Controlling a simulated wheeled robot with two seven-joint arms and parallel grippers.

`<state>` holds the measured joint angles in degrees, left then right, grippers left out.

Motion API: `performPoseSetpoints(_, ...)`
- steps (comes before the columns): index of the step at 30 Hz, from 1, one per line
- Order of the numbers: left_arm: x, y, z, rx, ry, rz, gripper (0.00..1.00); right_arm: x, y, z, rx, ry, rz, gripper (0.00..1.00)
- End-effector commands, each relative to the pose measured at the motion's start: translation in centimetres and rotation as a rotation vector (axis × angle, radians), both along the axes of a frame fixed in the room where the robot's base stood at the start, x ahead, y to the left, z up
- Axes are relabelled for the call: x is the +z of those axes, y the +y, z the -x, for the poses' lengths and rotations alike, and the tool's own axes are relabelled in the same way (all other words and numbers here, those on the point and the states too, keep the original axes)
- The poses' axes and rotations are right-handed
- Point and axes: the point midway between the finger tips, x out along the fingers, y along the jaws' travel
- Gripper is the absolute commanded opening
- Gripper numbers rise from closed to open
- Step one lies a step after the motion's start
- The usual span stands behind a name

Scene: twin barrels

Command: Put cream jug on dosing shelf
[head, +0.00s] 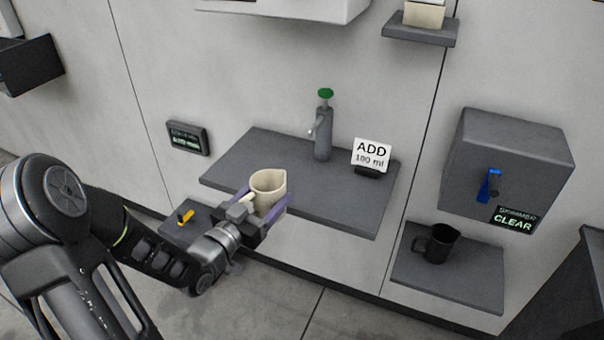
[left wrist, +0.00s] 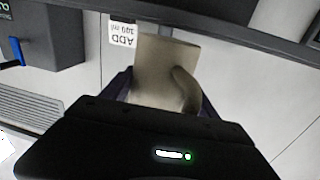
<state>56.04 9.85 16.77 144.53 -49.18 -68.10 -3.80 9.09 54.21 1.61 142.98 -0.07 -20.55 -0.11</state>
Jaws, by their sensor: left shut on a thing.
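The cream jug (head: 268,188) is upright between the fingers of my left gripper (head: 270,212), which is shut on it. The jug is at the front edge of the grey shelf (head: 350,207) with the tap and the ADD 100 ml card; I cannot tell whether it touches the shelf. In the left wrist view the jug (left wrist: 163,72) shows with its handle to the right, and the fingers are partly hidden behind the dark gripper body. My right gripper is not in view.
A grey tap with a green knob (head: 325,93) and the ADD card (head: 370,154) stand on the shelf. A dark jug (head: 437,243) sits on a lower right shelf under a grey box (head: 508,165) with a blue lever. A low ledge with a yellow lever (head: 186,217) is at left.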

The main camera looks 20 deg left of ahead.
Motion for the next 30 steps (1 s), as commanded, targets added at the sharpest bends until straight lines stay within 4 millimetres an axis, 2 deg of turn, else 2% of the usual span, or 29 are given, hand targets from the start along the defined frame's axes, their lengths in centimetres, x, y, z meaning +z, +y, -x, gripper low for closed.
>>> performPoseSetpoints(11, 0.0, -0.5, 0.3, -0.011, -0.002, -0.001, 0.23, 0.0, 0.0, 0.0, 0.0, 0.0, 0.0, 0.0)
performPoseSetpoints(16, 0.0, -0.6, -1.0, -0.013, -0.002, 0.0, 0.23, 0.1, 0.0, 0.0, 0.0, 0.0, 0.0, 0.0)
performPoseSetpoints(20, 0.0, -0.9, -3.6, -0.012, -0.004, 0.001, 0.23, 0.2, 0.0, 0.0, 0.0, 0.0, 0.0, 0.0)
performPoseSetpoints(27, 0.1, -1.7, -10.2, -0.013, -0.003, 0.003, 0.23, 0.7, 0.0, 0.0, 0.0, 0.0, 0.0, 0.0)
performPoseSetpoints(30, 0.1, -1.9, -12.4, -0.011, -0.004, 0.002, 0.23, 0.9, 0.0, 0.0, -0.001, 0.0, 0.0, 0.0)
